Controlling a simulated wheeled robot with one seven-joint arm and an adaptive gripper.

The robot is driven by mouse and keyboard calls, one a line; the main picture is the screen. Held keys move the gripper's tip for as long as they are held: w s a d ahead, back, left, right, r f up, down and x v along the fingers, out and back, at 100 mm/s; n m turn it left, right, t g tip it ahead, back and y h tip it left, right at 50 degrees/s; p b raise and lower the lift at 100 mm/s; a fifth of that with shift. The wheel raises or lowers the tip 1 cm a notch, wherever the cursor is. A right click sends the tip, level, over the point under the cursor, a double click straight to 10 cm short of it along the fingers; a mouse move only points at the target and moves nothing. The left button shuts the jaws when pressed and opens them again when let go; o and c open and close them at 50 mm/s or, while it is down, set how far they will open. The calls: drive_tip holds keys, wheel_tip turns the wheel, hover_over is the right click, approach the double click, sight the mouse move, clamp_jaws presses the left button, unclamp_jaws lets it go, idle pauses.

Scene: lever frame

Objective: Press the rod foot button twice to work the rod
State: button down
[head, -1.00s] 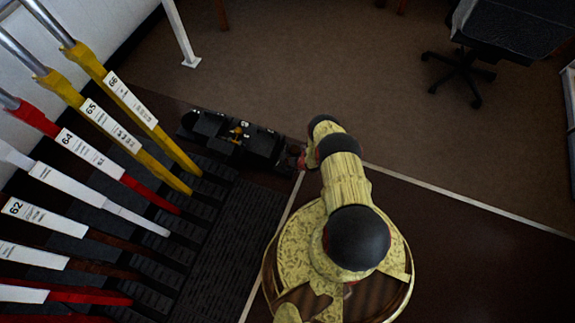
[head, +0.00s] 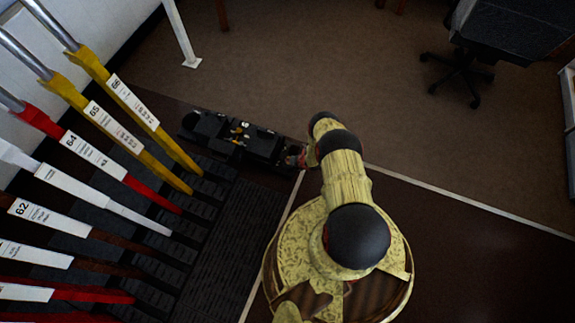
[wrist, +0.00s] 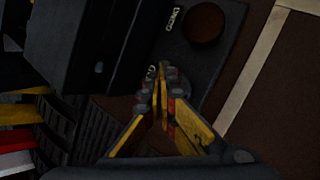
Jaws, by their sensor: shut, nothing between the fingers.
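A black foot unit (head: 225,135) lies on the floor past the lever frame; its right end meets my gripper (head: 297,157) in the head view. In the wrist view my gripper (wrist: 163,75) is shut and empty, pointing at the unit's flat plate (wrist: 215,65). A round dark grey button (wrist: 184,86) lies right behind the fingertips, mostly hidden by them. A small white label beside it is partly covered. I cannot tell whether the tips touch the button. A brown round button (wrist: 204,24) sits farther up the plate, beside another white label (wrist: 173,20).
Numbered levers, such as a yellow one (head: 150,125) and a red one (head: 105,165), stand at the left over a ribbed black tread (head: 225,235). A white post (head: 180,35) and a wheeled chair (head: 470,65) stand at the back. The brown floor between is clear.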

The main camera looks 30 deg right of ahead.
drive_tip(key=shift+r+p, duration=1.85)
drive_tip(key=shift+r, duration=0.65)
drive_tip(key=shift+f, duration=0.1)
